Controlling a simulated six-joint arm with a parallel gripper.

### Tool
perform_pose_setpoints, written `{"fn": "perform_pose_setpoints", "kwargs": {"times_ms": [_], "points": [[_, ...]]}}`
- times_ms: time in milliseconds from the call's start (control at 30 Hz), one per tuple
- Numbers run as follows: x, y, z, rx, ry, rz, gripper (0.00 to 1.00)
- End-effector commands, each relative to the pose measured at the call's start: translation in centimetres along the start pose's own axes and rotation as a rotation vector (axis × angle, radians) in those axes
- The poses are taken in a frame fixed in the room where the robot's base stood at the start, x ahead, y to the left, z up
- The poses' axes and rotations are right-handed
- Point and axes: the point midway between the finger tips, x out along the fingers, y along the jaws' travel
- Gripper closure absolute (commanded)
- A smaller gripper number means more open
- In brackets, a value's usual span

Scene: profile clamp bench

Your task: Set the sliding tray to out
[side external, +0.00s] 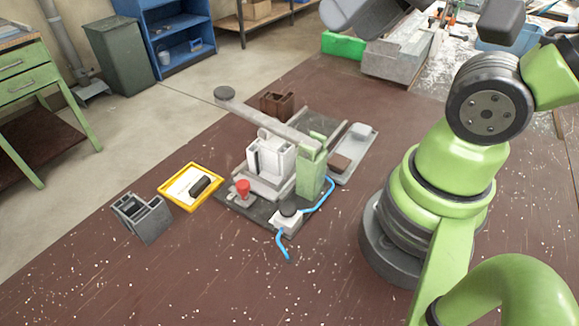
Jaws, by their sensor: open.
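A clamp fixture stands on a dark base plate (255,208) in the middle of the bench. A white profile block (268,158) stands in the fixture under a long grey lever arm (262,112). My gripper is outside the picture; only parts of my arm show at the right and top.
A red button (243,188) and a white box with a blue hose (322,203) sit at the fixture's front. A yellow-rimmed tray (172,199), a grey profile piece (143,217) and a brown profile piece (277,105) lie nearby. The front of the bench is clear.

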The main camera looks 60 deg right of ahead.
Motion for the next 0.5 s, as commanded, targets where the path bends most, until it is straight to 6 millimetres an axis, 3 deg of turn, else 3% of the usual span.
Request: {"fn": "perform_pose_setpoints", "kwargs": {"times_ms": [333, 500], "points": [[0.1, 0.0, -0.5, 0.008, -0.016, 0.013, 0.48], [1.5, 0.0, -3.3, 0.058, -0.116, 0.085, 0.48]]}}
